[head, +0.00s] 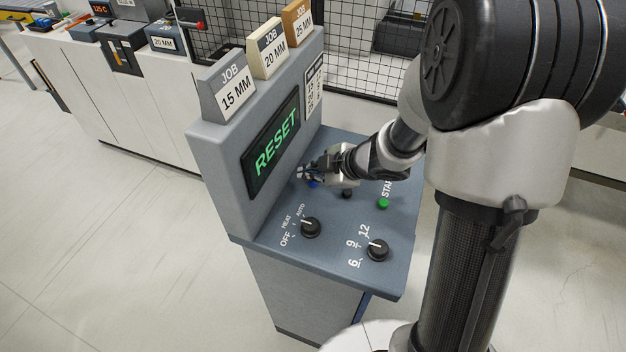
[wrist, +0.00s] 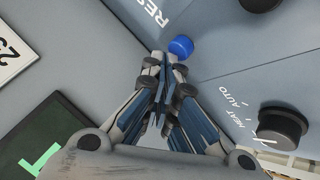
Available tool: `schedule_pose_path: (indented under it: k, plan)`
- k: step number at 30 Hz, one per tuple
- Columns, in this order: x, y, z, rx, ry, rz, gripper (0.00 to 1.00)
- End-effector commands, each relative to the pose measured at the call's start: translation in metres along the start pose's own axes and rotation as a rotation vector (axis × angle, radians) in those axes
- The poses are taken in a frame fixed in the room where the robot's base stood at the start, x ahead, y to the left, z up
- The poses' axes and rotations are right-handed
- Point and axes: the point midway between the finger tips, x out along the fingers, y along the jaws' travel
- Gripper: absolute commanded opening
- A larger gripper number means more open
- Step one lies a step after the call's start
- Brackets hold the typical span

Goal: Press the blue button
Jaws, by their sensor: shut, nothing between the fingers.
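The blue button (wrist: 181,47) is a small round cap on the grey-blue console panel (head: 270,215). In the wrist view it shows just beyond my fingertips, beside white lettering that begins "RES". In the head view only a bit of the blue button (head: 313,184) shows below my gripper (head: 308,172). My gripper also shows in the wrist view (wrist: 163,62); its fingers are shut and empty. The tips are very close to the button; I cannot tell whether they touch it. The console screen (head: 272,146) reads "RESET" in green.
A green button (head: 383,203) and a black button (head: 347,193) sit to the right on the panel. Two black knobs, one by OFF/HEAT/AUTO (head: 311,227) and one by 6/9/12 (head: 377,250), stand nearer the front. The upright screen housing (head: 215,160) rises close behind my gripper. JOB blocks (head: 228,90) stand on top.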

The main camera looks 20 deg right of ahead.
Motion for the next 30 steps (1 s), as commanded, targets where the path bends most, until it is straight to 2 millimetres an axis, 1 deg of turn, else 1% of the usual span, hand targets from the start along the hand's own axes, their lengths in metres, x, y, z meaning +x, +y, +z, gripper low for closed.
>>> schedule_pose_path:
  k: [30]
  plan:
    - [0.0066, -0.0052, 0.005, 0.0, -0.001, -0.001, 0.0]
